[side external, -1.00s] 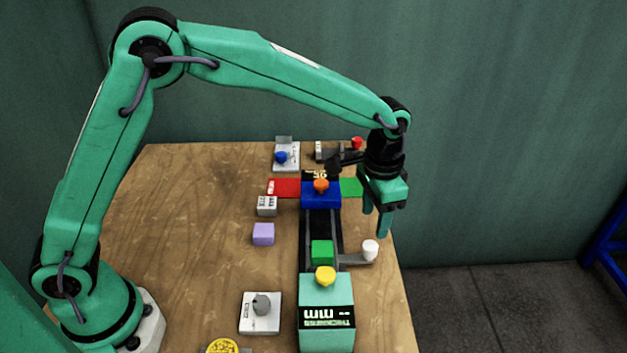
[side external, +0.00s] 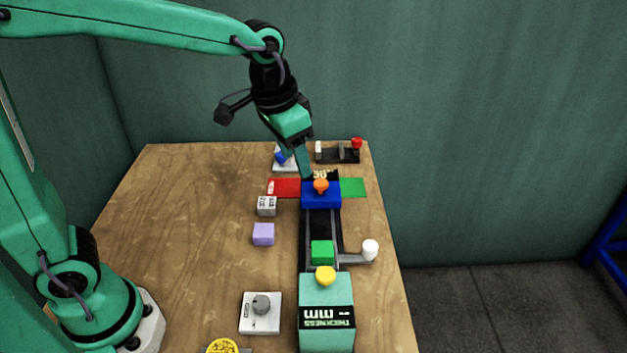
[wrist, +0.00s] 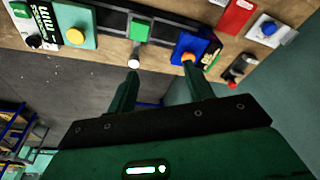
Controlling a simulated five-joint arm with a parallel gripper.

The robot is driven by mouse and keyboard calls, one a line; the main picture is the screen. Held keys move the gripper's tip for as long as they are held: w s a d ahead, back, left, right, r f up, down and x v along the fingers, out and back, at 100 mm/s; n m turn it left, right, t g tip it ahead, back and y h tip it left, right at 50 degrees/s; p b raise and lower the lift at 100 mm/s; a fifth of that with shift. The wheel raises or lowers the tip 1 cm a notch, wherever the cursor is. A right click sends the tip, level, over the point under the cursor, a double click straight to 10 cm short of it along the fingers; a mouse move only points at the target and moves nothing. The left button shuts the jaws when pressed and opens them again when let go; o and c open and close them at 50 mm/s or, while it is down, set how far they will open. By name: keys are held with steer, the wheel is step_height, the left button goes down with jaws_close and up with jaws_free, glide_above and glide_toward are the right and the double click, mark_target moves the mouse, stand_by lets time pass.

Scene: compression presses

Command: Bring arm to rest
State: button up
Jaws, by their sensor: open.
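My gripper (side external: 305,160) is raised above the far part of the table in the side view, tilted, with its fingers pointing down near the blue block. In the wrist view my gripper (wrist: 163,88) shows two green fingers spread apart with nothing between them. The blue block with an orange knob (side external: 321,196) sits at the far end of the dark rail; it also shows in the wrist view (wrist: 208,46). Whether a fingertip touches it I cannot tell from the side view.
A teal thickness gauge (side external: 326,325) with a yellow knob, a green block (side external: 322,252) and a white-knobbed lever (side external: 370,250) stand along the rail. Lilac (side external: 263,234) and grey (side external: 267,206) cubes lie left of it. The table's left part is clear.

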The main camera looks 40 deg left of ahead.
steer(key=s+a+n+t, duration=0.1)
steer(key=s+a, duration=0.3)
steer(key=s, duration=0.3)
steer(key=s+a+n+t, duration=0.2)
steer(key=s+a, duration=0.3)
steer(key=s, duration=0.3)
steer(key=shift+r+y, duration=0.3)
steer(key=shift+r, duration=0.1)
